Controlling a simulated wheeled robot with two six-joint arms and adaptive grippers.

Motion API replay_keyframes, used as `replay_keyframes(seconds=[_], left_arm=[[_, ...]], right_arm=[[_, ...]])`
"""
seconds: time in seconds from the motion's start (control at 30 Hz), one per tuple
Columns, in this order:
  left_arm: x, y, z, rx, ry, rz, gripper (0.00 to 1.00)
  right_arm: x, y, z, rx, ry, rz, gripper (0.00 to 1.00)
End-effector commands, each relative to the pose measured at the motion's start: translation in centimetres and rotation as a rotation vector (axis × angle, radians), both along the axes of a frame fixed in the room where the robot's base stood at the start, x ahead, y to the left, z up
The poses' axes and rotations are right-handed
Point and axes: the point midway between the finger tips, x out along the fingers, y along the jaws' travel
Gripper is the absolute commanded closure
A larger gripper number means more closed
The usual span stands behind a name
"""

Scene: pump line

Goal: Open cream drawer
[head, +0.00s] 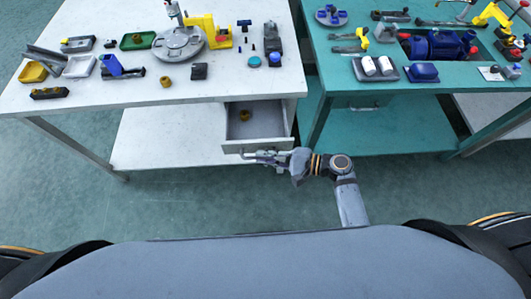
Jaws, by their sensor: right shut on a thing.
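The cream drawer (257,117) hangs under the right part of the white table (120,94) and is pulled out toward me. Its inside is visible, with a small brass-coloured part (244,116) near the back left. My right gripper (250,156) is at the drawer's front, its fingers shut on the handle, which they mostly hide. My right arm comes in from below right. My left gripper is not in view.
The white table carries a round grey fixture (178,43), a yellow press (209,30), trays and small parts. A teal table (440,83) with a blue pump (438,45) stands close on the right. The floor left of the drawer is clear.

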Motion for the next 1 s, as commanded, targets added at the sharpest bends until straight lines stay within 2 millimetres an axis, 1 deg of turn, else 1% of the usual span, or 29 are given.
replay_keyframes(seconds=[0.2,0.23,0.3,0.73,0.87,1.0], left_arm=[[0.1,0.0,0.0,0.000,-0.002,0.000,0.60],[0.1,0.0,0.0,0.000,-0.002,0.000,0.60],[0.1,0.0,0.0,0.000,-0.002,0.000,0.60],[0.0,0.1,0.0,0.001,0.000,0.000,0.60],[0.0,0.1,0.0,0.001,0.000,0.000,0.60],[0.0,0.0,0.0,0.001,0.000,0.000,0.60]], right_arm=[[0.0,0.0,0.0,0.000,0.001,-0.001,1.00],[0.0,0.0,0.0,0.000,0.001,-0.001,0.87],[0.0,0.0,0.0,-0.001,0.001,-0.001,0.79],[0.0,-0.1,0.0,0.000,0.001,0.000,0.79],[-0.5,-1.5,0.1,-0.005,0.002,0.001,0.79],[-1.7,-4.6,0.8,-0.009,0.003,0.004,0.79]])
